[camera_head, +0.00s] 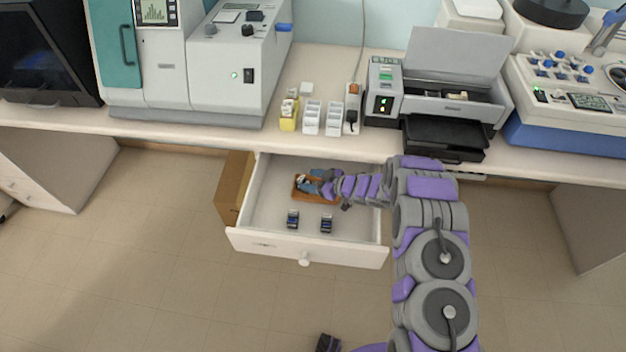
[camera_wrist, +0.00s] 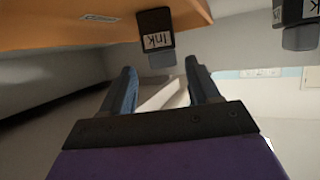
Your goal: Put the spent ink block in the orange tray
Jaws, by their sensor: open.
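The orange tray (camera_head: 318,200) lies in the open drawer, towards its back. My gripper (camera_head: 309,184) is low over the tray, with its bluish fingers open. In the wrist view my gripper (camera_wrist: 160,68) has a gap between its fingers and nothing is clasped there. Two small dark ink blocks stand on the drawer floor in front of the tray, a left one (camera_head: 293,219) and a right one (camera_head: 326,224). The wrist view shows a dark block labelled Ink (camera_wrist: 157,30) by the orange surface, and another (camera_wrist: 298,15) at the top right. Which block is spent cannot be told.
The white drawer (camera_head: 275,243) stands pulled out below the bench, with free floor around the blocks. A brown box side (camera_head: 234,185) is at its left. White holders (camera_head: 312,118), a yellow holder (camera_head: 288,115) and a printer (camera_head: 445,137) stand on the bench above.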

